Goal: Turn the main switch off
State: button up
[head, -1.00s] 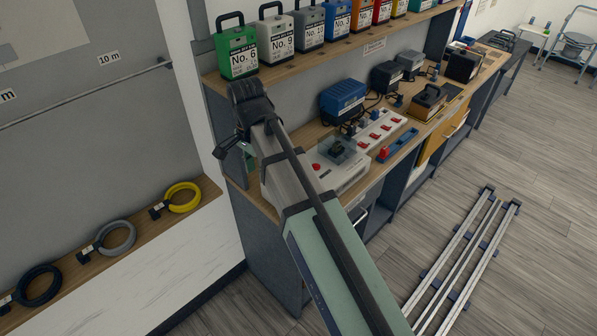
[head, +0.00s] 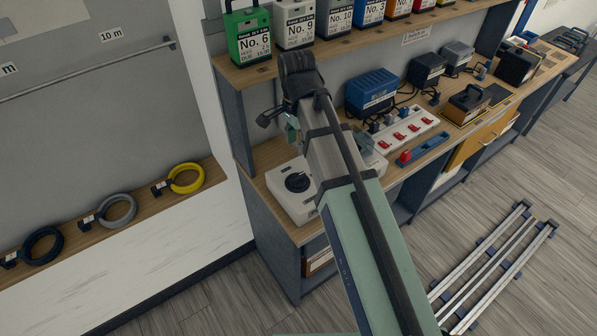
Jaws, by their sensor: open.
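A white box with a round black rotary knob (head: 296,183) stands at the near left end of the workbench, just left of my arm. It looks like the main switch; the knob's markings are too small to read. My arm reaches up across the middle of the head view and bends at a dark joint above the bench. The arm and the box look apart.
A white strip with red switches (head: 407,129), a blue tray (head: 424,148) and a blue unit (head: 371,91) lie right of my arm. Another box is mostly hidden behind the arm. Numbered cases, one green (head: 248,37), line the shelf above. Rails (head: 500,262) lie on the floor.

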aim_at(298, 176)
notch_tip(298, 176, down, 14)
jog(key=p, duration=0.2)
jog(key=shift+r+p, duration=0.1)
jog(key=shift+p, duration=0.3)
grip_shut()
